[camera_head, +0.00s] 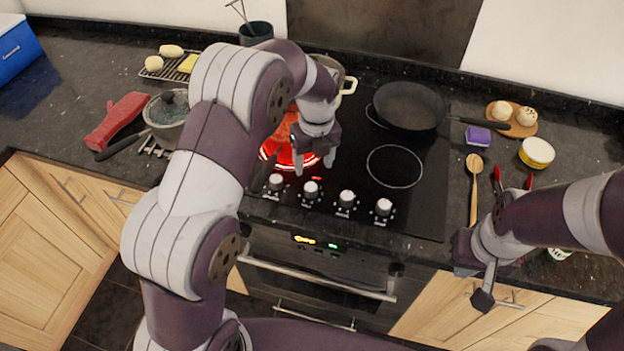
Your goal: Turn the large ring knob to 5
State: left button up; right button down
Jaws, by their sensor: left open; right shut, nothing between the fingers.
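A row of several knobs runs along the front edge of the black glass hob (430,190): a far-left knob (276,182), a second knob (311,190), a third knob (346,198) and a far-right knob (383,207). Their dial marks are too small to read, and I cannot tell which one is the large ring knob. The front-left ring (275,148) glows red, partly hidden by my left arm. My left gripper (314,170) is open, pointing down just behind the second knob, apparently apart from it. My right gripper (483,297) is shut and empty beyond the counter's front edge.
A frying pan (408,106) stands on the back-right ring, its handle reaching right. A pot (349,82) is behind my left arm. A lidded saucepan (168,112) and red mitt (116,120) lie left. A wooden spoon (474,190) lies right. The front-right ring (395,167) is bare.

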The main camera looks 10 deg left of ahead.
pick_arm(q)
notch_tip(320, 180, up, 4)
jog(key=shift+p, duration=0.65)
jog(key=shift+w, duration=0.1)
jog(key=s+a+n, duration=0.2)
jog(key=s+n, duration=0.7)
jog(key=n, duration=0.5)
jog(key=s+a+n+t, duration=0.1)
jog(key=s+a+n, duration=0.1)
jog(key=s+n, duration=0.8)
jog(key=shift+s+a+r+n+t+h, duration=0.15)
jog(key=shift+s+a+n+t+h, duration=0.2)
jog(key=shift+n, duration=2.15)
